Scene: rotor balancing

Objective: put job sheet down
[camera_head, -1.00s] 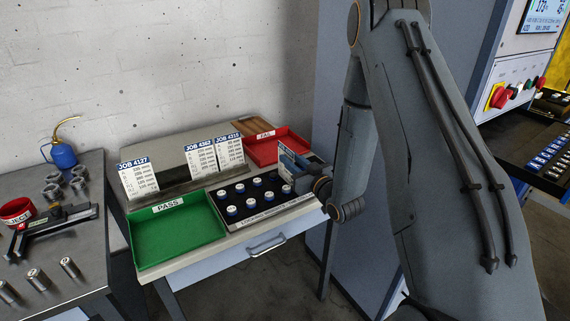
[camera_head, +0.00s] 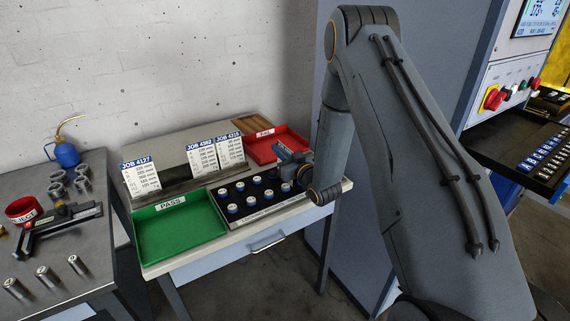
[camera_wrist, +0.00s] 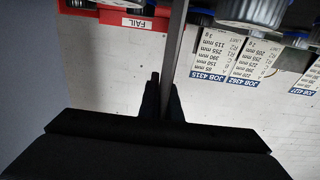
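My gripper (camera_head: 291,168) is over the right end of the bench, beside the black tray of weights. The wrist view shows its dark fingers (camera_wrist: 166,95) shut on a thin grey sheet (camera_wrist: 176,45), seen edge-on, which I take to be the job sheet. Its printed face is hidden in both views. Other job sheets stand upright in a rack: JOB 4127 (camera_head: 141,177), JOB 4362 (camera_head: 203,158) and JOB 4315 (camera_head: 230,151). They also show upside down in the wrist view, with JOB 4315 (camera_wrist: 211,60) nearest the held sheet.
The green PASS tray (camera_head: 180,236) is empty at the front left. The black tray (camera_head: 262,215) holds several round weights. The red FAIL tray (camera_head: 262,151) is behind my gripper. A grey table (camera_head: 70,245) with tools and cylinders stands left.

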